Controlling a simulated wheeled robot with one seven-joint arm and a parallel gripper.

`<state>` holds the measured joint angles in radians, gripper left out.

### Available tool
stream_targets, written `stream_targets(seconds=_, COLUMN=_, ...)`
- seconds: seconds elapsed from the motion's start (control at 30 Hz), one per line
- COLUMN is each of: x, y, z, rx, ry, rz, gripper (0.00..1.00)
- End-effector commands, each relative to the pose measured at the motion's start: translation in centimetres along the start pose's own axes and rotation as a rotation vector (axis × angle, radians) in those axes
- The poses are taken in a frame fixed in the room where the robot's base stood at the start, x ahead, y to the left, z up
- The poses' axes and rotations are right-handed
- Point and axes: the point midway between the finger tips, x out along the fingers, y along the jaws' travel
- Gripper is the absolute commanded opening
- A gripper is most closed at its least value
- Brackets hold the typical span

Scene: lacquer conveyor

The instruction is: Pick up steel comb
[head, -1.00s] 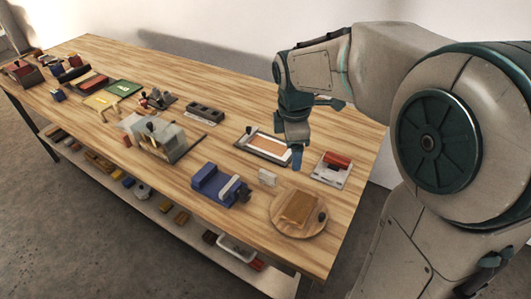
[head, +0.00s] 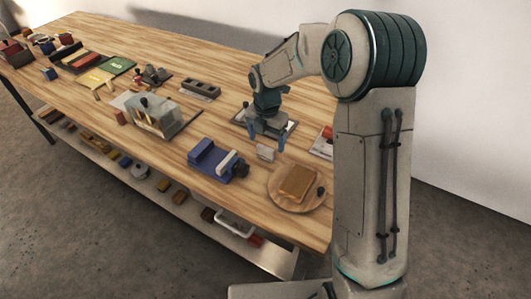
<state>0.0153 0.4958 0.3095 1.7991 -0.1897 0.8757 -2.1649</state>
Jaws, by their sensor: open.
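A small, pale grey, upright block (head: 265,154), which I take for the steel comb, stands on the wooden table between the blue vise and the round board. It is too small in the picture to make out any teeth. My gripper (head: 267,142) points down with its two blue fingers spread apart. In the picture the fingers are just above and behind the pale piece, one toward each side of it. Nothing shows between them. I cannot tell how high the fingertips are above the table.
A blue vise (head: 207,158) stands left of the pale piece. A round wooden board (head: 279,201) with a brown block (head: 297,183) lies in front right. A framed tray (head: 291,126) lies behind my gripper. A clear-covered device (head: 155,118) and other tools fill the left.

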Motion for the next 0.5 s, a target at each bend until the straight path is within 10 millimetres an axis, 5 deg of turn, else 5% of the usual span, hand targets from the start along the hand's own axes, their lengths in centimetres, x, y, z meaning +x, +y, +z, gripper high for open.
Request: stream_targets(seconds=0.5, x=5.6, y=0.4, z=0.0, rx=0.001, ry=0.002, rz=-0.002, gripper=0.80)
